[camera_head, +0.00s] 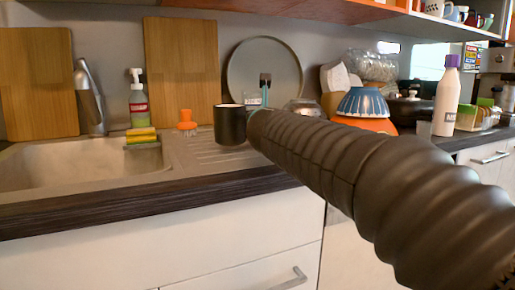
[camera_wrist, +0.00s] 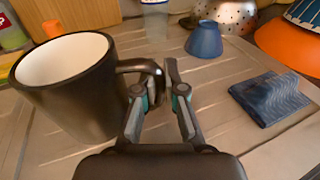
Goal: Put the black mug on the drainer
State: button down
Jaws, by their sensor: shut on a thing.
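The black mug (camera_head: 230,125) is upright over the drainer, the ridged metal surface (camera_head: 190,158) right of the sink basin. In the wrist view the mug (camera_wrist: 85,100) fills the left side, white inside, its handle pointing right into my gripper (camera_wrist: 160,82). My gripper is shut on the handle. The ridged drainer (camera_wrist: 215,115) lies below the mug and fingers in that view. I cannot tell whether the mug's base touches it. In the head view my arm hides the gripper's fingers.
The sink basin (camera_head: 70,170) is at left, with a sponge (camera_head: 141,137) and orange brush (camera_head: 186,122) near its edge. The wrist view shows a small blue cup (camera_wrist: 204,40) and a folded blue cloth (camera_wrist: 270,98) on the drainer. Bowls (camera_head: 363,103) stand further right.

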jog(key=shift+f, duration=0.45)
jog(key=shift+f+b, duration=0.6)
jog(key=shift+b, duration=0.15)
jog(key=c, duration=1.4)
grip_release()
jog(key=shift+s+d+r, duration=0.1)
jog(key=shift+s+d, duration=0.05)
jog(key=shift+s, duration=0.85)
jog(key=shift+s+d+r, duration=0.1)
jog(key=shift+s+d, duration=0.05)
jog(key=shift+s, duration=0.8)
jog(key=shift+s+d+r, duration=0.1)
jog(key=shift+s+d, duration=0.05)
jog(key=shift+s, duration=0.85)
jog(key=o, duration=0.5)
